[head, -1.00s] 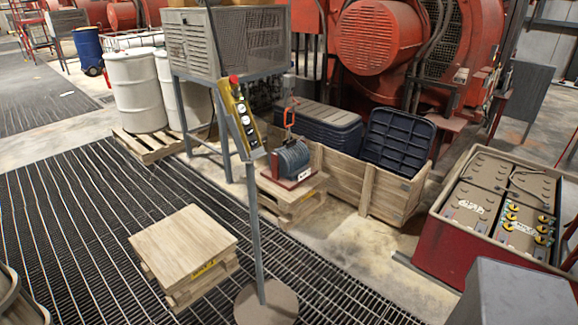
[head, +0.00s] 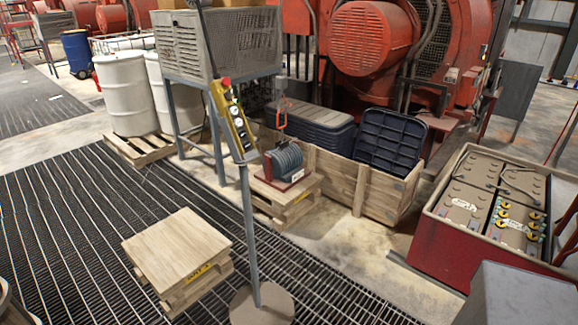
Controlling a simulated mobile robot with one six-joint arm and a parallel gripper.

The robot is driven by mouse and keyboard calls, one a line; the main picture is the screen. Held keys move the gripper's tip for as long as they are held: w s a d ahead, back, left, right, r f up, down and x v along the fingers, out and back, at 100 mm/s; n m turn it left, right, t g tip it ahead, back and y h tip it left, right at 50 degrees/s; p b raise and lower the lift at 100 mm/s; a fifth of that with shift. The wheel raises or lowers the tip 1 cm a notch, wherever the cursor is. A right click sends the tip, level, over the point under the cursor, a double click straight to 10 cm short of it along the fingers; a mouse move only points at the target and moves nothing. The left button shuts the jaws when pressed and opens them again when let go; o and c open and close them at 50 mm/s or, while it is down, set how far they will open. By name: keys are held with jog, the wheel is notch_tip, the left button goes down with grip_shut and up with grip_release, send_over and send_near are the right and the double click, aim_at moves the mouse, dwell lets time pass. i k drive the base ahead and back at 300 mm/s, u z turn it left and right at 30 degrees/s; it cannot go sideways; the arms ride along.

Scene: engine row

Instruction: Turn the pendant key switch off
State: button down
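My gripper is not in view.
A wooden pallet stack (head: 177,250) stands on the floor grating left of the post. A winch (head: 283,162) sits on a small pallet behind it. A wooden crate (head: 372,190) and a red battery box (head: 440,235) are to the right. Grating at the left is open.

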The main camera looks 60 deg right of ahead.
aim_at(229, 95)
jog(key=z, duration=4.25)
jog(key=i, duration=0.1)
jog(key=u, duration=2.6)
jog(key=k, duration=0.95)
jog(key=u, duration=0.15)
jog(key=i, duration=0.75)
